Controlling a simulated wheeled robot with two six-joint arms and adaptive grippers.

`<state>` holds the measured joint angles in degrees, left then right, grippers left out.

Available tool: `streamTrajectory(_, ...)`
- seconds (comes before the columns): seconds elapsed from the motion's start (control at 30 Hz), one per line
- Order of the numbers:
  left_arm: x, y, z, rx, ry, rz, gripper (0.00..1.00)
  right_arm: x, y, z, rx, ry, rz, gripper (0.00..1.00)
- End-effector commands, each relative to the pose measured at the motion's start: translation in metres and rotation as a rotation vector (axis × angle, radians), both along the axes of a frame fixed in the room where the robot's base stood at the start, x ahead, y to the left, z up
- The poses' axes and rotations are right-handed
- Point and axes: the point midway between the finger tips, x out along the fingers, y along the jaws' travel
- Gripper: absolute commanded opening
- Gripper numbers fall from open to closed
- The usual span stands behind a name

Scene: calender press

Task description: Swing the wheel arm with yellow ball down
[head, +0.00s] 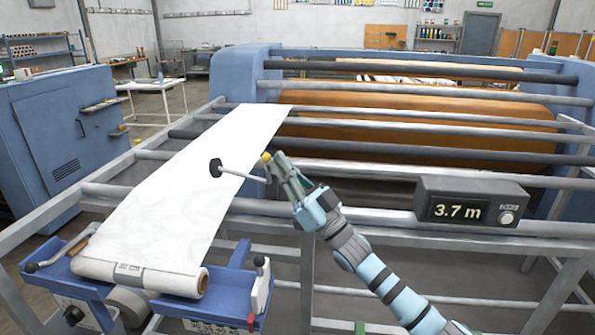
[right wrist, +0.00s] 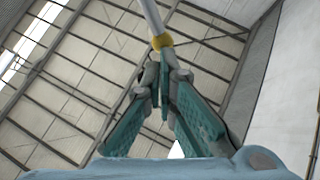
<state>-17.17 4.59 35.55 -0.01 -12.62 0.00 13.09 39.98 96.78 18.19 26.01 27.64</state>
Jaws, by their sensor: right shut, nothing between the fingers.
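The wheel arm (head: 243,175) is a thin grey rod with a black wheel (head: 215,168) at its left end, over the white web (head: 170,190). Its yellow ball (head: 266,157) is at the right, by the fingertips of my right gripper (head: 274,161). In the right wrist view the yellow ball (right wrist: 162,41) shows just beyond the tips of my right gripper (right wrist: 162,68), with the rod running on upward. My right gripper is shut with nothing held. I cannot tell whether its tips touch the ball. My left gripper is not in view.
A length counter (head: 468,203) reading 3.7 m sits on the rail at right. A white roll (head: 140,277) rests in a blue stand (head: 245,310) at front left. Several rollers (head: 380,128) span the press behind my right arm. A blue cabinet (head: 60,145) stands at left.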

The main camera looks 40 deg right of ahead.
Motion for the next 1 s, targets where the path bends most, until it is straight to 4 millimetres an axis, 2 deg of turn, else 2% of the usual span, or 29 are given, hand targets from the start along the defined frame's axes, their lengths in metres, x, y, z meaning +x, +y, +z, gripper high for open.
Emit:
streamTrajectory(0.13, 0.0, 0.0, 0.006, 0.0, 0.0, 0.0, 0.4, 0.005, 0.008, 0.007, -0.015, 0.015, 0.005, 0.0)
streamTrajectory(0.43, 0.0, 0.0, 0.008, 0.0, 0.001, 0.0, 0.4, 0.012, 0.019, 0.011, -0.015, 0.015, 0.005, 0.0)
streamTrajectory(1.0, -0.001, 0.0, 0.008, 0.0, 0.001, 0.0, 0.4, 0.014, 0.025, 0.013, -0.014, 0.015, 0.003, 0.0)
